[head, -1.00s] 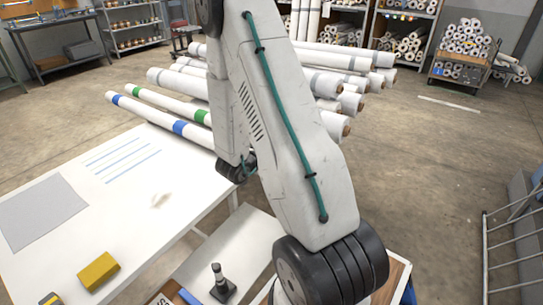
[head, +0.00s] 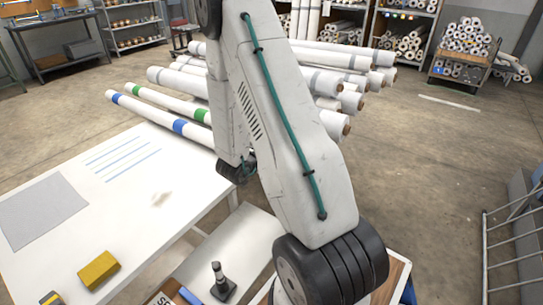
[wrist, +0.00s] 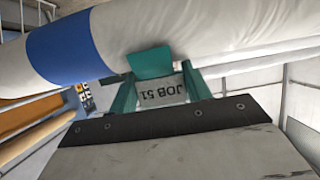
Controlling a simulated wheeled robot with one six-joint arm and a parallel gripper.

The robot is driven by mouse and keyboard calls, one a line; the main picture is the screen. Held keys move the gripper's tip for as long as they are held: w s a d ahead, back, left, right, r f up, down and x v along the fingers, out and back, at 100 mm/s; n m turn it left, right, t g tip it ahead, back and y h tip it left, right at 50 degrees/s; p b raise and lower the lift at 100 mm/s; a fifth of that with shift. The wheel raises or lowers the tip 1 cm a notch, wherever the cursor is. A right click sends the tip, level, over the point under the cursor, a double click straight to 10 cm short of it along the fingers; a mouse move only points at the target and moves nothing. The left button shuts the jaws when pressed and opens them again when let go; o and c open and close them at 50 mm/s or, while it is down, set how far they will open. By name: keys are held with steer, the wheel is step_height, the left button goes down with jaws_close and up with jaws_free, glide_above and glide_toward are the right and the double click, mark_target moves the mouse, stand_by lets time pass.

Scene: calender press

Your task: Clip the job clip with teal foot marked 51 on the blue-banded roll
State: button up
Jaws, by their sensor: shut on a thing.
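In the wrist view my gripper (wrist: 160,84) is shut on the job clip (wrist: 162,97). The clip shows a grey plate marked JOB 51, upside down in the picture, and a teal foot (wrist: 150,62) at its upper end. The foot is at the underside of the white blue-banded roll (wrist: 215,32), right of its blue band (wrist: 72,50). I cannot tell whether it touches or grips the roll. In the head view the blue-banded roll (head: 150,113) lies at the table's far edge, and my arm hides the gripper and clip.
A green-banded roll (head: 170,99) lies just behind, with a stack of white rolls (head: 330,60) beyond. The white table (head: 110,215) holds a grey sheet (head: 42,210) and a yellow block (head: 99,270). A metal rail (head: 510,245) stands at the right. Floor between is clear.

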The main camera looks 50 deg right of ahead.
steer(key=shift+f, duration=0.25)
stand_by(0.5)
steer(key=o, duration=1.4)
steer(key=shift+s, duration=0.1)
steer(key=shift+r, duration=3.5)
